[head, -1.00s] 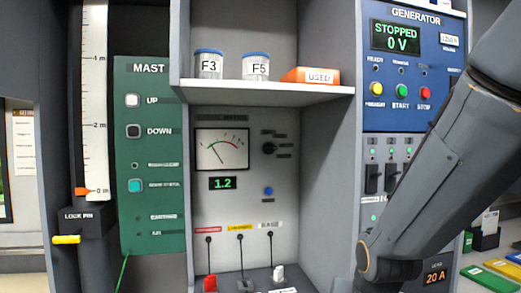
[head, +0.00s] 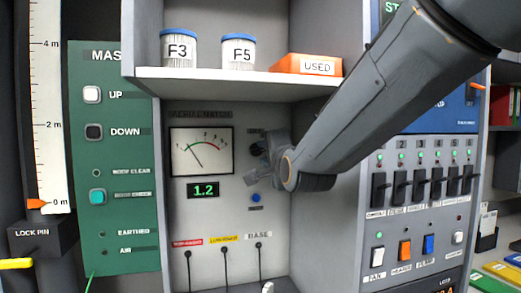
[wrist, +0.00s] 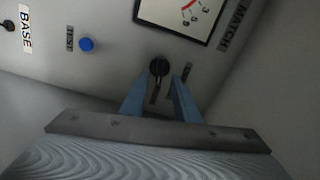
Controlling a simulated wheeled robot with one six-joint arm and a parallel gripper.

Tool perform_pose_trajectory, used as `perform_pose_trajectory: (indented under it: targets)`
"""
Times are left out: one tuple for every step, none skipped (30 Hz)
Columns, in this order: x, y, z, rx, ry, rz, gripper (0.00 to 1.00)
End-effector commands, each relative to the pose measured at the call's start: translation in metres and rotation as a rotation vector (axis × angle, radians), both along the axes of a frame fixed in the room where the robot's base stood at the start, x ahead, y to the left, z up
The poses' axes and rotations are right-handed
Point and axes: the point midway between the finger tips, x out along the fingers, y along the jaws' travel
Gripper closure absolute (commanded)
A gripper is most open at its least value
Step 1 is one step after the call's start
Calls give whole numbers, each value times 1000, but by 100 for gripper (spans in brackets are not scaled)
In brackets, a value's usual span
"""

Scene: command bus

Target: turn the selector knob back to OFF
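The selector knob (wrist: 159,67) is a small round black knob on the grey panel, below the meter in the wrist view. My gripper (wrist: 160,80) is open, its two blue fingers pointing at the panel on either side of the knob, with gaps showing between. I cannot tell whether the tips reach past the knob's face. In the head view my gripper (head: 262,165) is in front of the panel, right of the meter, and largely hides the knob and its labels. The knob's setting is not readable.
The analog meter (head: 202,150) and a 1.2 readout (head: 203,190) are left of the knob. A blue button (head: 255,198) sits just below my gripper. A shelf (head: 220,84) with two jars and an orange USED box is above. Side walls enclose the niche.

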Motion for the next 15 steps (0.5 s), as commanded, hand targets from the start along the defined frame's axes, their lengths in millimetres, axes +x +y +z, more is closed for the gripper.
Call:
perform_pose_trajectory:
  targets:
    - [7,2,1,0,1,0,72]
    - [11,3,0,-2,2,1,72]
    - [15,5,0,-1,1,1,72]
    - [19,6,0,-1,1,1,72]
    - [22,7,1,-1,1,2,72]
    - [25,9,0,-2,1,2,72]
    - [28,9,0,-3,2,3,72]
    - [30,10,0,-2,1,3,72]
    - [32,11,0,-2,1,3,72]
    - [33,11,0,-2,1,3,72]
    - [35,12,0,-2,1,3,72]
    - [36,12,-1,-2,1,4,72]
    - [36,13,-1,-2,1,4,72]
    - [37,13,-1,-2,1,4,72]
    - [37,13,-1,-2,1,4,72]
